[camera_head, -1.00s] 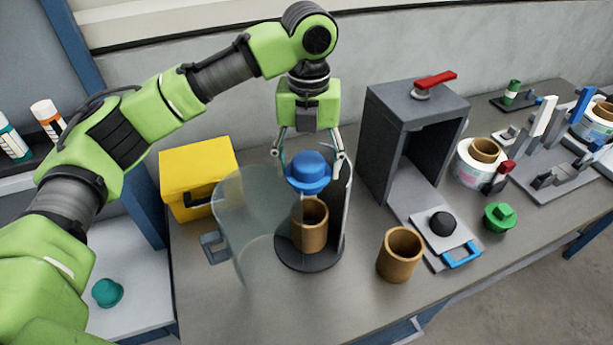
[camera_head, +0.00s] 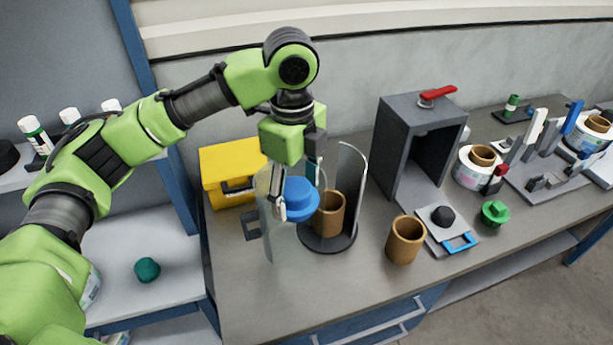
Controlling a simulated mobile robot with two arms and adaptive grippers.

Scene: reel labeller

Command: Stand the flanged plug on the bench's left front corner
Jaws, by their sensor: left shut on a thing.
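The blue flanged plug (camera_head: 303,201) is held in my left gripper (camera_head: 282,202), whose fingers are shut on it. The plug is upright, flange down, in the air in front of the clear curved guard and beside the brown tube (camera_head: 330,214) on the round dark base (camera_head: 327,243). Part of the plug is hidden by a finger. The grey bench (camera_head: 320,289) has bare surface at its left front, below the plug in the picture. My right gripper is not in view.
A clear curved guard with a grey handle (camera_head: 252,226) stands open left of the base. A yellow box (camera_head: 228,172) is behind it. Another brown tube (camera_head: 405,240), a grey press housing (camera_head: 396,150) and a green plug (camera_head: 495,213) stand to the right. A teal plug (camera_head: 147,269) lies on the left shelf.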

